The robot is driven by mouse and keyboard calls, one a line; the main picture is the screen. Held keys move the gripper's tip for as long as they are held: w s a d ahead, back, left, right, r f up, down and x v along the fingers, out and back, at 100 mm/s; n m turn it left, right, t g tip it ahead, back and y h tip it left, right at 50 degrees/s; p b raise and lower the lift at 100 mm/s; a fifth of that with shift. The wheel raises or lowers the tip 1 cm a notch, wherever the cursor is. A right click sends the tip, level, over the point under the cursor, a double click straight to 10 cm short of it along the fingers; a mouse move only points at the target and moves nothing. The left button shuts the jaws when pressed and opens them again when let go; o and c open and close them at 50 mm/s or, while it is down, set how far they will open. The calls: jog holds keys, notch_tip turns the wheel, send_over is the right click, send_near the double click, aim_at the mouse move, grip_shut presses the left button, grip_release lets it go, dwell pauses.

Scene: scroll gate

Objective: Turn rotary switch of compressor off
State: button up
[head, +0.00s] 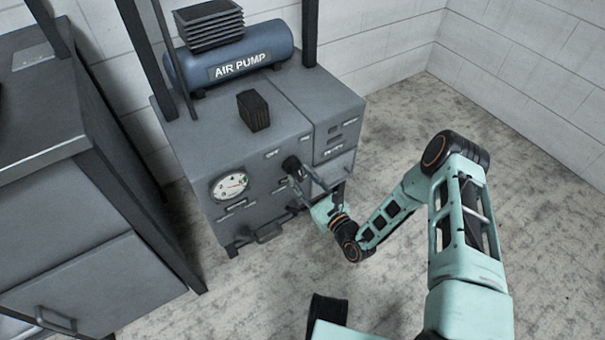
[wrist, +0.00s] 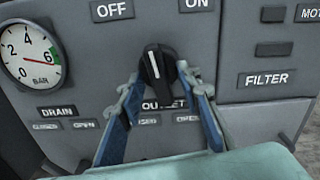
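The compressor (head: 262,160) is a grey cabinet with a blue air pump tank on top. Its black rotary switch (wrist: 160,70) has a white pointer line, which points up and leans slightly left. An OFF label (wrist: 113,10) is above left of it and an ON label (wrist: 195,5) above right. In the head view the switch (head: 291,163) is on the front face, partly hidden by my gripper (head: 304,184). In the wrist view the fingers of my gripper (wrist: 165,82) are spread on either side of the switch, with a gap visible at the right finger. Contact at the left finger is unclear.
A pressure gauge (wrist: 28,55) is left of the switch. Drain, outlet and filter labels are on the panel around it. A grey cabinet (head: 75,190) with a handle stands at the left. Concrete floor (head: 400,120) is clear to the right.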

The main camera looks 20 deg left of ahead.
jog(key=shift+c, duration=0.4)
grip_shut()
jog(key=shift+r+n+p, duration=0.2)
jog(key=shift+n+p, duration=0.65)
jog(key=shift+n, duration=0.35)
jog(key=shift+f+n+p, duration=0.15)
jog(key=shift+n+p, duration=0.4)
jog(key=shift+n, duration=0.75)
